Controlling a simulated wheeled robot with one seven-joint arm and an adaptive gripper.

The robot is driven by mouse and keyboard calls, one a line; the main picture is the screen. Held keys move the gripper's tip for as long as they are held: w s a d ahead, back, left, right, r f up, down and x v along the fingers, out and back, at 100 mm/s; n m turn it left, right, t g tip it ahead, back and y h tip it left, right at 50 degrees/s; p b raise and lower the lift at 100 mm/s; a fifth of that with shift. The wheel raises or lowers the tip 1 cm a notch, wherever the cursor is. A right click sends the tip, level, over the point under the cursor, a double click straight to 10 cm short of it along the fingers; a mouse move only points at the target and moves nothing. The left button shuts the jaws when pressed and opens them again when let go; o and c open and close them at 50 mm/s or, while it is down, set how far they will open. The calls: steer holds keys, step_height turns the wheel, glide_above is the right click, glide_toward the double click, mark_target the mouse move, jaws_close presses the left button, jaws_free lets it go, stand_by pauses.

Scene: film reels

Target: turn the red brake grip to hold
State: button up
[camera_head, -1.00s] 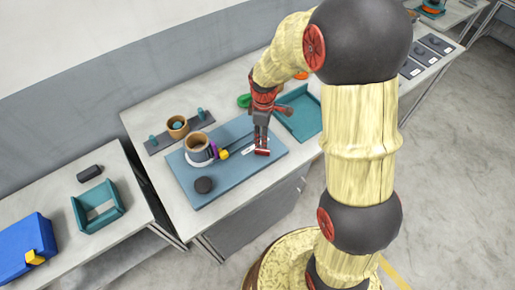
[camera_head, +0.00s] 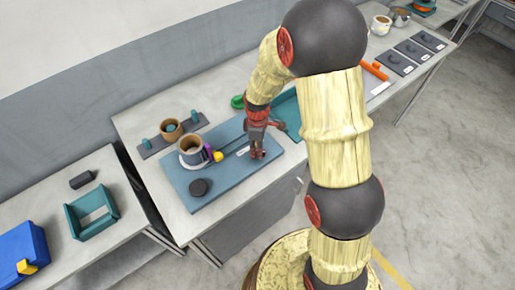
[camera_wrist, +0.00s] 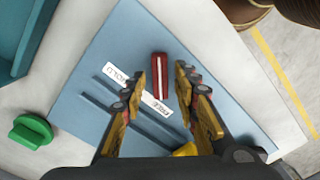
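The red brake grip (camera_wrist: 160,76) is a short red bar with a pale line along it, on the blue board (camera_wrist: 85,62). Its near end lies by the white FREE label (camera_wrist: 157,103); the HOLD label (camera_wrist: 116,73) is to its left. My gripper (camera_wrist: 160,70) is open, its fingertips on either side of the grip with visible gaps. I cannot tell how far above the board they are. In the head view my gripper (camera_head: 257,152) is low over the right part of the board and largely hides the grip.
A grey cup (camera_head: 191,158) with a purple and yellow part beside it and a dark round knob (camera_head: 199,187) are on the board's left. A green knob (camera_wrist: 30,131) and a teal tray (camera_wrist: 17,37) lie beyond the board. The board around the grip is mostly clear.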

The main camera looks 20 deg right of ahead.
steer(key=shift+c, duration=0.7)
jaws_close()
steer(key=shift+m, duration=0.3)
steer(key=m+p, duration=0.1)
steer(key=m, duration=0.5)
steer(key=shift+r+p, duration=0.1)
steer(key=shift+p, duration=0.25)
steer(key=m+p, duration=0.1)
steer(key=m, duration=0.4)
steer(key=shift+m, duration=0.3)
steer(key=m, duration=0.5)
steer(key=shift+m+p, duration=0.3)
steer(key=shift+p, duration=0.1)
steer(key=shift+w, duration=0.1)
jaws_free()
